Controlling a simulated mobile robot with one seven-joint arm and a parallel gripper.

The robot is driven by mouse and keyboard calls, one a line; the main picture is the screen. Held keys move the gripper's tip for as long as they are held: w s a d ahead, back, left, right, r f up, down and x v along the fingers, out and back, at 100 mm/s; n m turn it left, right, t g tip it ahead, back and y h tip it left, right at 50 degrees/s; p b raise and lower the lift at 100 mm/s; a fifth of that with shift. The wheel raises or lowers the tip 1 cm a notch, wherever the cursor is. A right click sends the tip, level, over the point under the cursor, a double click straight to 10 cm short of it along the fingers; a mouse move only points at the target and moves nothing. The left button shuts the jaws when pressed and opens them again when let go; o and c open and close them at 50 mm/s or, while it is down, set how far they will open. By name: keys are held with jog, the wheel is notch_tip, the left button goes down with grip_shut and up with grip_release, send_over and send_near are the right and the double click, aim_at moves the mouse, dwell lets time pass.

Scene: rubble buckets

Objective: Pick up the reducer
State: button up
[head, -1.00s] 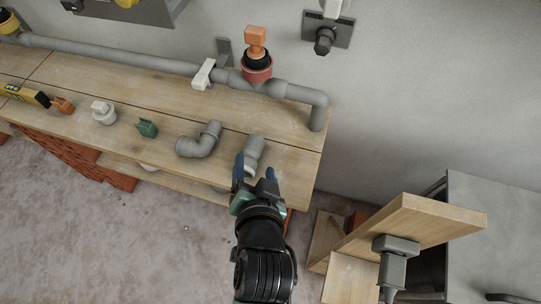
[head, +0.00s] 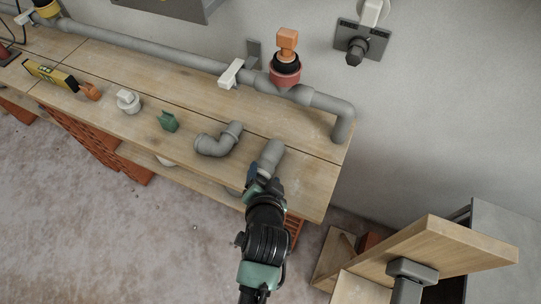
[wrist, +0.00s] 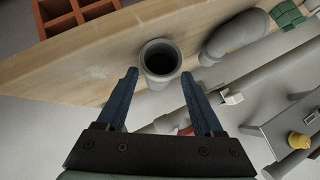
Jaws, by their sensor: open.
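The reducer, as I take it, is a short grey pipe piece (head: 271,152) lying near the right end of the wooden bench. In the wrist view its round open end (wrist: 160,58) faces the camera, between and slightly beyond the fingertips. My gripper (head: 260,177) is at the bench's front edge, close to the near end of the piece. In the wrist view the two blue fingers of my gripper (wrist: 159,80) are spread, with nothing held. I cannot tell whether a finger touches the piece. The gripper hides its near end in the head view.
A grey elbow (head: 217,141) lies just left of it. A green part (head: 168,121), a white fitting (head: 128,101) and a yellow level (head: 52,74) are farther left. A grey pipe (head: 170,53) with a red-collared valve (head: 286,68) runs behind. A wooden board (head: 440,255) stands at lower right.

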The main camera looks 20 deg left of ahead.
jog(key=x, duration=0.2)
jog(key=shift+w+f, duration=0.15)
jog(key=shift+f, duration=0.05)
grip_shut()
notch_tip(320, 180, up, 10)
jog(key=shift+r+p, duration=0.1)
jog(key=shift+p, duration=0.85)
